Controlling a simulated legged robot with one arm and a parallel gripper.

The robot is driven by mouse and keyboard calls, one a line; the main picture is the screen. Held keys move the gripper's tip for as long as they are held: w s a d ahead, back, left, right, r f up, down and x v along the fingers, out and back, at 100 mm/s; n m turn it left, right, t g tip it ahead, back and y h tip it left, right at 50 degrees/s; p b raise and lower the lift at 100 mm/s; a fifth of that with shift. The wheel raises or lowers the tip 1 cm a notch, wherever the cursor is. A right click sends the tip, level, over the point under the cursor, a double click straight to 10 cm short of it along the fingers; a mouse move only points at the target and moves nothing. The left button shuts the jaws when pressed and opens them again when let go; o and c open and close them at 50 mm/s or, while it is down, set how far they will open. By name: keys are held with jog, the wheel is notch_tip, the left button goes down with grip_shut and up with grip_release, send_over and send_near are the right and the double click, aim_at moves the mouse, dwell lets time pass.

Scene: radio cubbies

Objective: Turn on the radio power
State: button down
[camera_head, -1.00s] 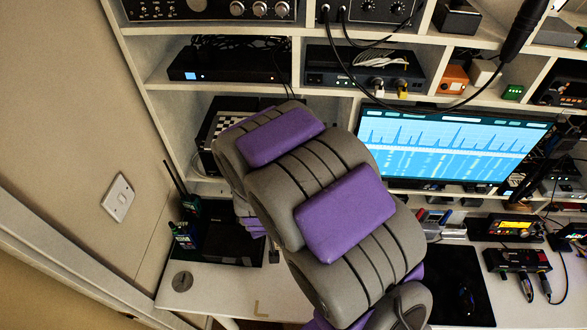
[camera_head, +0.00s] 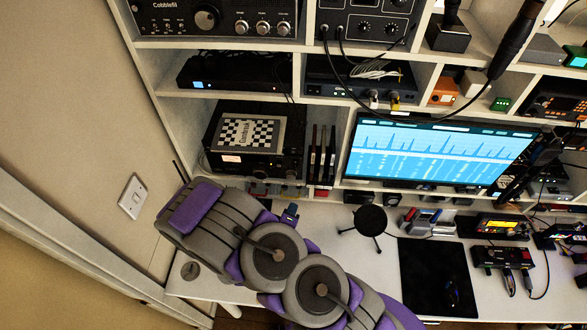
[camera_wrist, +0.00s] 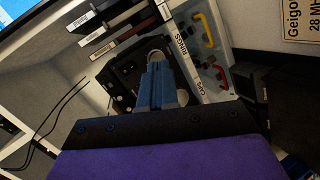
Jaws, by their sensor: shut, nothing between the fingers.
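A black radio-like box (camera_head: 228,160) with a checkerboard sheet on top sits in the lower left cubby. Its dark front (camera_wrist: 124,75) and a pale round knob behind the fingertips show in the wrist view. Another radio (camera_head: 190,18), labelled Cobblefil, with a large dial and silver knobs, is on the top left shelf. I cannot tell which radio the task means. My gripper (camera_wrist: 158,68) is shut and empty, its blue fingers pointing at the knob. Contact cannot be told. No power switch is clearly readable.
Upright books (camera_head: 320,152) stand right of the box. Clear cases (camera_wrist: 197,60) with red and yellow handles, marked RINGS and CAPS, lie close beside the fingers. A monitor (camera_head: 440,150), a small tripod stand (camera_head: 370,220) and a black mat (camera_head: 432,270) are further right.

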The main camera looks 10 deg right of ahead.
jog(key=r+n+t, duration=0.1)
jog(key=r+n+t+p, duration=0.1)
jog(key=n, duration=0.1)
jog(key=r+n+t+y, duration=0.1)
jog(key=r+n, duration=0.1)
jog(key=shift+s+a+t+p, duration=0.3)
jog(key=shift+p, duration=0.1)
jog(key=shift+w, duration=0.1)
jog(key=b, duration=0.8)
send_near(295, 167)
jog(key=x, duration=0.5)
jog(key=shift+w+d, duration=0.2)
jog(key=shift+w, duration=0.7)
jog(key=shift+w+d+f, duration=0.1)
